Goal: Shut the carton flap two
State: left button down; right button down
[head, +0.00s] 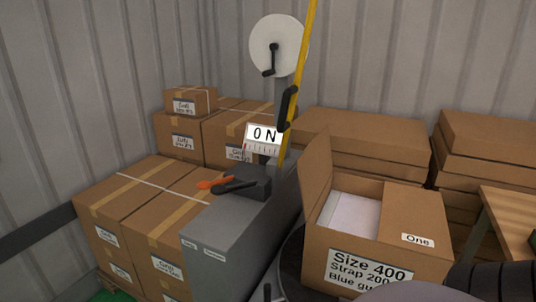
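An open carton (315,240) stands at the lower right of the head view, on a dark round surface. Its front bears a white label reading "Size 400", "Strap 200" and a cut-off third line. The right top flap (410,209), marked "One", lies flat. The left flap (317,172) stands upright, leaning slightly outward; no "Two" marking shows on the side I see. White content (351,213) shows inside through the left half of the opening. Neither of my grippers is in view; only rounded grey parts, seemingly of my arm, show at the bottom right edge.
Stacked boxes (150,205) fill the left and back. A wooden table (512,207) is at the right.

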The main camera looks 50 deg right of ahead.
aim_at(314, 165)
jog(key=i+j+u, duration=0.25)
jog(key=i, duration=0.15)
jog(key=i+j+u, duration=0.25)
jog(key=i, duration=0.2)
jog(key=i+z, duration=0.35)
jog(key=i+j+z, duration=0.15)
jog(key=i+z, duration=0.2)
jog(key=i, duration=0.2)
jog(key=i+z, duration=0.15)
jog(key=z, duration=0.25)
jog(key=i+j+z, duration=0.1)
jog(key=z, duration=0.25)
jog(key=i+z, duration=0.1)
jog(key=z, duration=0.3)
jog(key=i+z, duration=0.1)
jog(key=z, duration=0.3)
jog(key=j+z, duration=0.15)
jog(key=z, duration=0.25)
jog(key=i+j+z, duration=0.1)
jog(key=z, duration=0.3)
